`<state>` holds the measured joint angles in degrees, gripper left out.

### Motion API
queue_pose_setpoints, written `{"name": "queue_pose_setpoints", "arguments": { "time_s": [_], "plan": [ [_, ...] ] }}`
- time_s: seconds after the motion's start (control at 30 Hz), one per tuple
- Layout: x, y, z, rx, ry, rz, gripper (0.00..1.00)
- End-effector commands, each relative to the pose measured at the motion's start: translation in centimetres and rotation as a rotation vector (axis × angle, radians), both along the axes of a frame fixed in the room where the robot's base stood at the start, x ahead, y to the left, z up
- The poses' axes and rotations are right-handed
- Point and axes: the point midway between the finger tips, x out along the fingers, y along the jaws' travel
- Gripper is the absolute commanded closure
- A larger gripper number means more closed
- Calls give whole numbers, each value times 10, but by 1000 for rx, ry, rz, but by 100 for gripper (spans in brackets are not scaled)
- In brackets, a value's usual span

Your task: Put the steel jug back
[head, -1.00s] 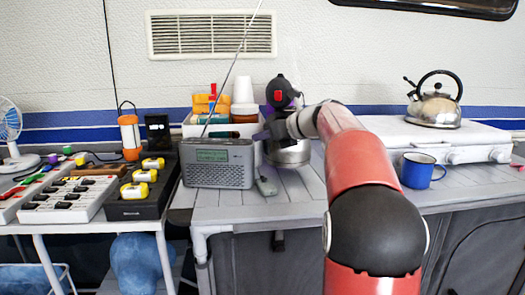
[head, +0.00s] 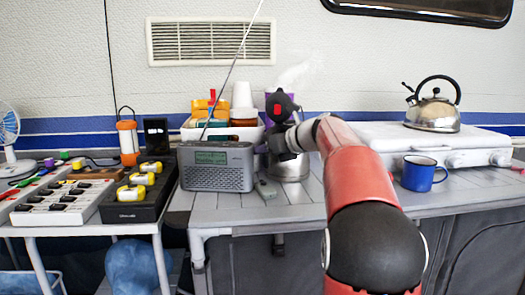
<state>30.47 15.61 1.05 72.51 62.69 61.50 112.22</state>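The steel jug (head: 291,168) is a shiny metal vessel on the grey slatted counter, right of the radio, with its upper part hidden behind my gripper. My gripper (head: 284,142) is right at the jug, with its dark wrist above and in front of it. The fingers are mostly hidden, but the jug has moved together with the gripper, so it looks held. The jug's base looks to be at counter level; I cannot tell whether it touches.
A white bin (head: 213,131) is behind. A blue mug (head: 422,174) and a kettle (head: 434,112) on the white stove (head: 470,145) are at right.

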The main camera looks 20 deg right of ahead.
Motion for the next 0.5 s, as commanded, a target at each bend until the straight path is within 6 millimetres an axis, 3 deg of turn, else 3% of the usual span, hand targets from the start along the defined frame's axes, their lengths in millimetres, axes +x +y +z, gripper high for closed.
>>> {"name": "queue_pose_setpoints", "arguments": {
  "time_s": [0.17,0.5],
  "plan": [
    [-9,-5,6,-1,-1,-3,68],
    [-65,-36,33,-1,-1,-4,68]
  ]
}}
